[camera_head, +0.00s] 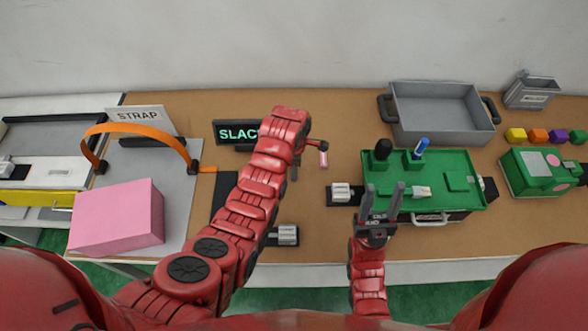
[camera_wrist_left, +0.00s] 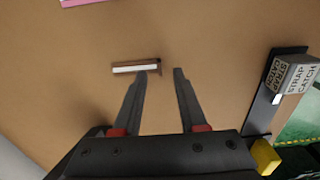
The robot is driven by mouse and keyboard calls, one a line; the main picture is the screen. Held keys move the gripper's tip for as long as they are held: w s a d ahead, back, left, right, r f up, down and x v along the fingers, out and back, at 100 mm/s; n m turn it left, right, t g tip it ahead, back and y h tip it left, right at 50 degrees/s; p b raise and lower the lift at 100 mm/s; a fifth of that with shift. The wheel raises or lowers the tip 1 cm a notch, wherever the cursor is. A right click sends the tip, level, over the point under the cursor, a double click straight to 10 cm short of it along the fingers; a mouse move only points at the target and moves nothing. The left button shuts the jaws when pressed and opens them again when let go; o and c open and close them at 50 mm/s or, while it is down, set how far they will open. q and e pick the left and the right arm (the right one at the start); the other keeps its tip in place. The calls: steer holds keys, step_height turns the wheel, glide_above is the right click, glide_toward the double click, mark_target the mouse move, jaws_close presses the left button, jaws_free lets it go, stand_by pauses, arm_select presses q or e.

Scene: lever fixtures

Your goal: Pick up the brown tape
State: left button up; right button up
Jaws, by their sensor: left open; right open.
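In the left wrist view a small brown piece with a white strip (camera_wrist_left: 136,67), which looks like the brown tape, lies on the brown tabletop. It sits just beyond the tip of the left-hand finger, left of the gap between the fingers. My left gripper (camera_wrist_left: 164,73) is open and empty. In the head view my left gripper (camera_head: 297,165) is over the middle of the table, partly hidden by its own wrist; I cannot clearly pick out the tape there. My right gripper (camera_head: 385,188) is open over the front left of a green tray (camera_head: 455,165).
A small pink piece (camera_head: 323,159) shows beside my left gripper. A strap catch block (camera_wrist_left: 292,75) is on the right in the wrist view. A pink box (camera_head: 118,217) and orange strap (camera_head: 140,128) are left; a grey bin (camera_head: 440,108) stands behind the green tray.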

arm_select(q)
steer(key=shift+f, duration=1.2)
jaws_close()
